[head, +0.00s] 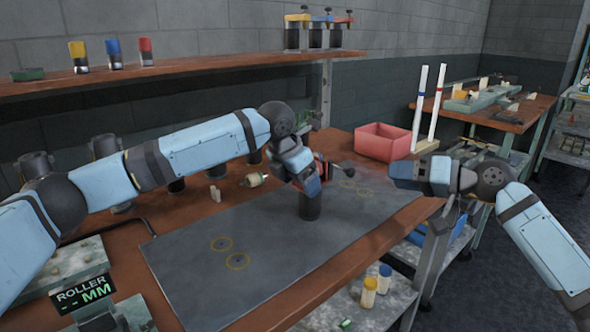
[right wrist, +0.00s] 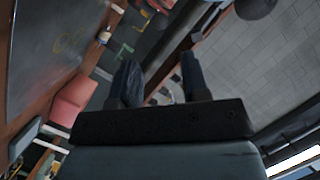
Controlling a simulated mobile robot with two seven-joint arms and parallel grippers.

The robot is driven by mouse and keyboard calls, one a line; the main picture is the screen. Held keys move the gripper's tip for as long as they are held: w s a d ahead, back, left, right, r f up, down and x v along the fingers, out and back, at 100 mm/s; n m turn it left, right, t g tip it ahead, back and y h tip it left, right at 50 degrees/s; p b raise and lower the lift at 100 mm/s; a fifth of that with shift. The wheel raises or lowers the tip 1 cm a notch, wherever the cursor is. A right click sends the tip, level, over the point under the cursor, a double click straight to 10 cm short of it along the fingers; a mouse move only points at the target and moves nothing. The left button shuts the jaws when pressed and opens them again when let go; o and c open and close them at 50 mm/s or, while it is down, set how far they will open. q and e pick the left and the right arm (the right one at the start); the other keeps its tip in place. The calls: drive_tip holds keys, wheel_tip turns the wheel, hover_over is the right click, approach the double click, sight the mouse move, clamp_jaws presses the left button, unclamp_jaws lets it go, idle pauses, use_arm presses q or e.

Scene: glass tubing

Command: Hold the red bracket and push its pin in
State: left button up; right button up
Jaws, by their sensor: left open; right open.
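The red bracket (head: 321,168) shows in the head view as a small red patch, mostly hidden behind my left gripper. It is at the top of a dark cylinder (head: 310,207) standing on the grey mat (head: 205,285). A dark rod with a rounded end (head: 347,169) sticks out to its right; I cannot tell whether it is the pin. My left gripper (head: 312,184) is open at the bracket; contact cannot be seen. My right gripper (head: 396,171) is open, to the right of the bracket and apart from it. The right wrist view shows its spread fingers (right wrist: 160,85) with nothing held between them.
A red bin (head: 383,142) and two upright white rods (head: 428,108) stand behind my right gripper. A cream roller-like piece (head: 255,180) lies left of the bracket. A shelf (head: 180,70) runs along the wall. The mat's front left is clear.

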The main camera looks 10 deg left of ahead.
use_arm(q)
drive_tip(key=shift+f, duration=0.15)
drive_tip(key=shift+c, duration=0.5)
drive_tip(key=c, duration=1.1)
drive_tip(key=shift+c, duration=0.2)
use_arm(e)
drive_tip(key=shift+c, duration=1.3)
drive_tip(key=shift+s+f, duration=0.1)
drive_tip(key=shift+f, duration=0.2)
drive_tip(key=c, duration=0.4)
drive_tip(key=f+m+t, duration=0.1)
drive_tip(key=m, duration=0.1)
drive_tip(key=s+f+m+t, duration=0.1)
drive_tip(key=s+f+m, duration=0.1)
drive_tip(key=m, duration=0.1)
drive_tip(key=shift+s+d+m+t+y, duration=0.25)
drive_tip(key=shift+d+m+t+y, duration=0.05)
drive_tip(key=shift+t, duration=0.1)
clamp_jaws()
drive_tip(key=shift+s+d+f+m+t, duration=0.35)
drive_tip(key=shift+s+m+t, duration=0.35)
drive_tip(key=shift+m, duration=0.55)
drive_tip(key=shift+s+d+f+m+t, duration=0.25)
drive_tip(key=shift+s+d+m+t, duration=0.35)
drive_tip(key=shift+m, duration=0.6)
drive_tip(key=shift+s+d+f+m+t, duration=0.3)
drive_tip(key=shift+s+m+t, duration=0.5)
drive_tip(key=shift+m, duration=0.45)
